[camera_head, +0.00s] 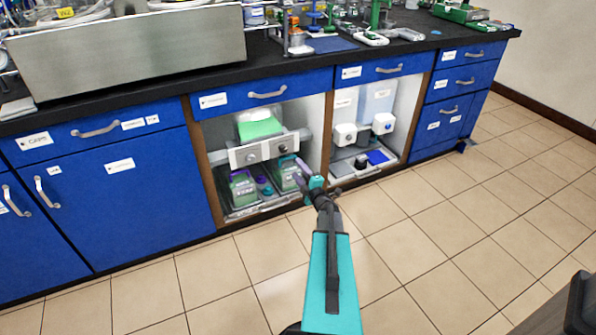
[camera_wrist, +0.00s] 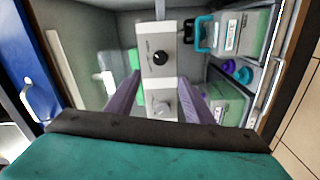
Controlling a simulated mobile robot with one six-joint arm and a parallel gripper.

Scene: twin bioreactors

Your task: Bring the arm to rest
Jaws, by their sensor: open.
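My arm, with a teal link, reaches from the bottom of the head view toward an open bay under the bench. My gripper (camera_head: 303,168) is at the front of that bay, near its right side. In the wrist view my gripper (camera_wrist: 164,82) shows two purple fingers spread apart with nothing held. A pale control panel (camera_wrist: 184,54) with a black knob (camera_wrist: 160,57) and a grey knob shows between and beyond the fingers. I cannot tell whether the fingers touch it. The panel (camera_head: 240,156) also shows in the head view.
Green-lidded containers (camera_head: 243,190) and purple round parts (camera_head: 263,185) sit below the panel. A second bay (camera_head: 345,97) with white devices lies to the right. Blue cabinets (camera_head: 120,190) flank the bays. The black benchtop (camera_head: 290,65) is crowded.

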